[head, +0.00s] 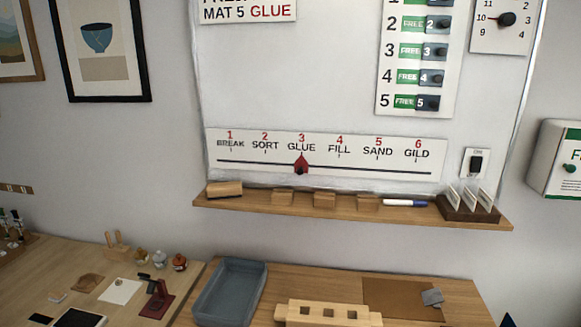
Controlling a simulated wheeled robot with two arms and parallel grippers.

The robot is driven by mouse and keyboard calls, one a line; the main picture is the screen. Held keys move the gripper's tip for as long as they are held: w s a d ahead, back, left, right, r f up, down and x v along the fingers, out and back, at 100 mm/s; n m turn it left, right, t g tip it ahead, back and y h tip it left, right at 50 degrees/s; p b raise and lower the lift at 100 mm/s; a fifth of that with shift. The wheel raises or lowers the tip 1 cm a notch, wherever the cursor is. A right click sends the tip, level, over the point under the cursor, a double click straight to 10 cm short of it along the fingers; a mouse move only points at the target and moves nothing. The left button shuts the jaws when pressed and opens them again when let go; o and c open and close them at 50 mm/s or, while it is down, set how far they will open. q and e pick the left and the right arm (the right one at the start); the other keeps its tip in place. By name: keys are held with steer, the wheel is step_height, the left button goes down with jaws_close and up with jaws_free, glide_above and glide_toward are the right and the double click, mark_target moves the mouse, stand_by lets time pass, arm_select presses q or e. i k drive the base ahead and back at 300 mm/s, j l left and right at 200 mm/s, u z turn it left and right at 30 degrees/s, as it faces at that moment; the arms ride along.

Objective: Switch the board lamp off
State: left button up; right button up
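A small white switch plate (467,170) is on the lower right of the whiteboard, just above the wooden ledge. It carries a black switch (476,162) with small lettering above that looks like ON, and partly covered lettering below. The black part sits in the middle to upper area of the plate; I cannot tell surely which way it is set. No lamp body shows in the view. Neither of my grippers is in view.
The ledge (300,209) holds wooden blocks, a marker (405,203) and a card holder (468,207) just below the switch. A slider strip (330,177) lies left of it. A green-white box (557,160) is at right. Below are a blue-grey tray (206,307) and wooden tables.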

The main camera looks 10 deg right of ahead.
mark_target(477, 162)
steer(key=z, duration=1.3)
